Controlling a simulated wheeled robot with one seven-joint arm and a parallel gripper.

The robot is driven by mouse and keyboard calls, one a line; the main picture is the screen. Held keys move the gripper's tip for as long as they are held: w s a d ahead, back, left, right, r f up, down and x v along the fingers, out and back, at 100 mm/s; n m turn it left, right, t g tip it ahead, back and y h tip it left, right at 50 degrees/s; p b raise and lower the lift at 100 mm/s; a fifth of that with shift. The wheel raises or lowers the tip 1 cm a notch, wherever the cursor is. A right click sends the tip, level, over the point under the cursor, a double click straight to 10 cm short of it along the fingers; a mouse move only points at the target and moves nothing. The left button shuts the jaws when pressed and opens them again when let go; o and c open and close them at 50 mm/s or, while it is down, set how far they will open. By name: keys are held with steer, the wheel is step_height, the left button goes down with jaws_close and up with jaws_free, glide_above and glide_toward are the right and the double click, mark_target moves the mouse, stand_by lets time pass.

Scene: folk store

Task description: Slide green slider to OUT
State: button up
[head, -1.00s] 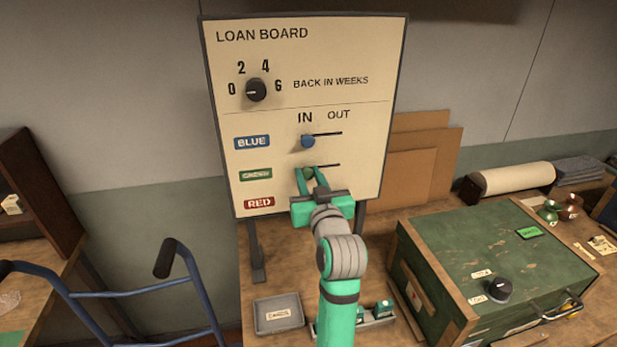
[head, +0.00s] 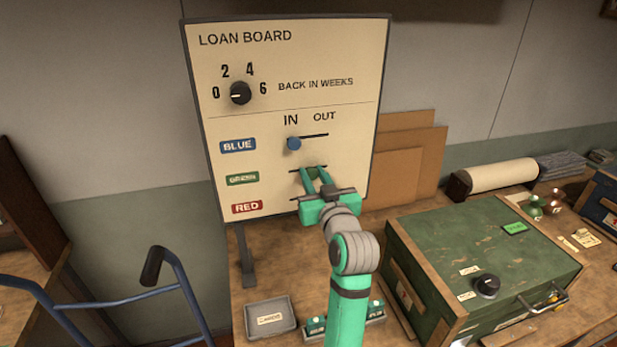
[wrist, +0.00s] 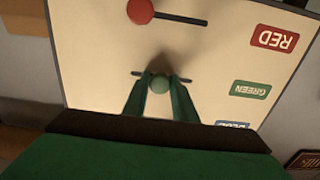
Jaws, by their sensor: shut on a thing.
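The green slider (head: 312,174) is a round green knob on the loan board (head: 235,60), level with the GREEN label (head: 243,178). It sits near the middle of its dark slot, between the IN side (head: 291,120) and the OUT side (head: 324,116). My gripper (head: 314,171) is shut on it, one finger on each side. In the wrist view, which is upside down, the green knob (wrist: 160,84) lies between the fingertips, with slot showing on both sides. In the head view my gripper partly hides the knob and slot.
The blue slider (head: 293,143) stands at IN above. The red slider (wrist: 140,10) stands at its slot's OUT end, away from the RED label. The black weeks dial (head: 240,93) is higher up. A green box (head: 450,250) and a grey tray (head: 270,318) are below.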

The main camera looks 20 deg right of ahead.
mark_target(323, 166)
steer(key=shift+s+d, duration=0.1)
steer(key=shift+d, duration=1.75)
steer(key=o, duration=1)
steer(key=shift+c, duration=0.2)
steer(key=shift+a, duration=0.1)
steer(key=shift+f, duration=0.1)
